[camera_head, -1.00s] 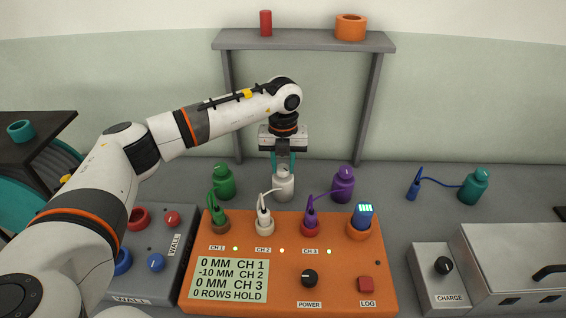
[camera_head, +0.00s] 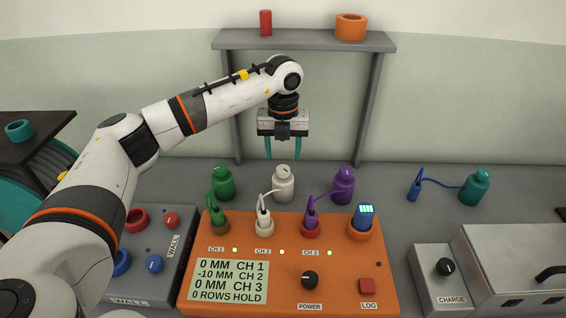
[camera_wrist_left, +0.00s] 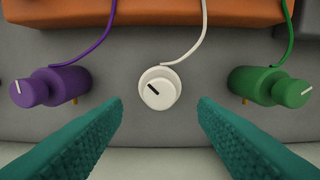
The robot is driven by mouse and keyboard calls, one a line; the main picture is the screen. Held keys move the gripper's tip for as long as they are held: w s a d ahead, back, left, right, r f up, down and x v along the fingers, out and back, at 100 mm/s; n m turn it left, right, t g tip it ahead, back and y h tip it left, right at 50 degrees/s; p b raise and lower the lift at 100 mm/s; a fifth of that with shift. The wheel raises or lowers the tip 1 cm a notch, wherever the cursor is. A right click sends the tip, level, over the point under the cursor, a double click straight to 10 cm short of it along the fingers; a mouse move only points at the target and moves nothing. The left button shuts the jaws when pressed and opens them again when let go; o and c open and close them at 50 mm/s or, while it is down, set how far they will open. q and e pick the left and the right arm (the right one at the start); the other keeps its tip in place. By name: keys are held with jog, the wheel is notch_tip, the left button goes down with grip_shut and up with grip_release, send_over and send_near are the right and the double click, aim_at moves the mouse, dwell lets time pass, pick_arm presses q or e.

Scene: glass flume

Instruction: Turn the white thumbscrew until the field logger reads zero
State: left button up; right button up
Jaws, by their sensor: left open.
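The white thumbscrew (camera_head: 283,170) tops the white sensor body (camera_head: 284,189) behind the orange field logger (camera_head: 345,270). In the left wrist view the thumbscrew (camera_wrist_left: 158,92) carries a slanted black mark. The logger's display (camera_head: 230,281) reads 0 MM CH 1, -10 MM CH 2, 0 MM CH 3 and 0 ROWS HOLD. My left gripper (camera_head: 283,156) points down above the thumbscrew, apart from it. Its teal fingers (camera_wrist_left: 160,115) are open with nothing between them. My right gripper is not in view.
A green sensor (camera_head: 223,184) stands left of the white one and a purple sensor (camera_head: 343,187) right of it. White, green and purple cables run to the logger. A grey shelf frame (camera_head: 375,110) rises behind. A grey wall box (camera_head: 180,262) sits at left.

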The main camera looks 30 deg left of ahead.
aim_at(283, 168)
pick_arm(q)
notch_tip(283, 168, up, 8)
jog(key=shift+f+b, duration=0.15)
jog(key=shift+b, duration=0.25)
dwell(0.3)
